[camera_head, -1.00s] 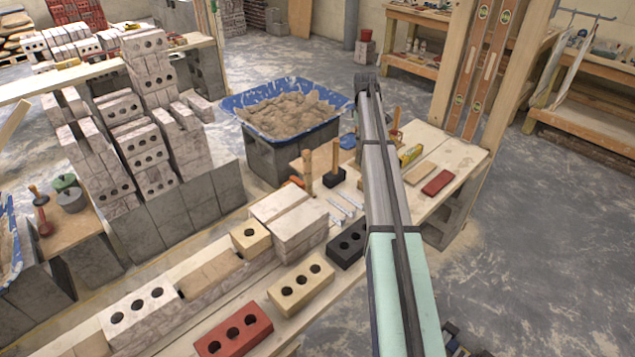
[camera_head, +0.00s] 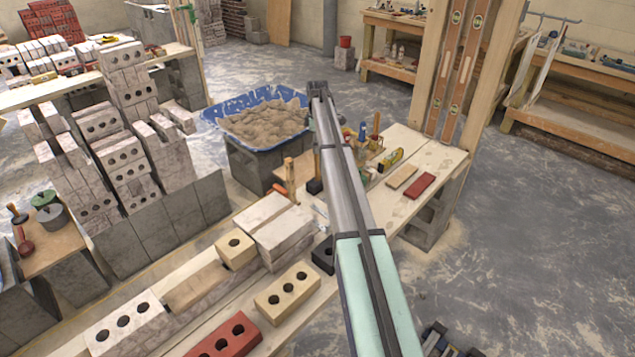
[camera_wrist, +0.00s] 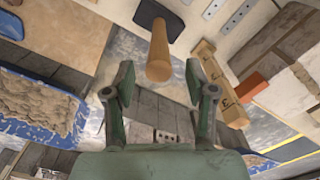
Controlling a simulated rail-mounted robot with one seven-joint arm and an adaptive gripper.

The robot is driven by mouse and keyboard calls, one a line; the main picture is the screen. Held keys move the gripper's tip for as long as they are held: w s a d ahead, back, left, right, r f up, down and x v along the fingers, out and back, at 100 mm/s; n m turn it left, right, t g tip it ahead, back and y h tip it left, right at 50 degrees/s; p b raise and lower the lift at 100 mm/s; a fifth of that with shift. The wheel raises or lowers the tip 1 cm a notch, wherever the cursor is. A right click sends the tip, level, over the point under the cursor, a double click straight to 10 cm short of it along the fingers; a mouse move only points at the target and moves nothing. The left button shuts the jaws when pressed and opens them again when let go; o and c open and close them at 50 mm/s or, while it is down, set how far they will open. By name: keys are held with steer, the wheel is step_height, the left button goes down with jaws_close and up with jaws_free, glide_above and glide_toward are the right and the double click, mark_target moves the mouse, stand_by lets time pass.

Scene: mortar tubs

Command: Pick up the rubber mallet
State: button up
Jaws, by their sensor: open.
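The rubber mallet has a black head and a round wooden handle. In the wrist view its head (camera_wrist: 158,18) is at the top, and its handle (camera_wrist: 158,50) points towards the camera. My gripper (camera_wrist: 159,74) is open and empty. In the wrist view the handle's end appears between the two fingertips, but I cannot tell whether it is between them in depth. The head view does not show the fingers clearly.
A blue tub of mortar (camera_head: 212,113) is behind the bench.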

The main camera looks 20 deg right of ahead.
mark_target(318, 157)
steer(key=shift+f+p, duration=0.95)
steer(key=shift+f, duration=2.35)
jaws_close()
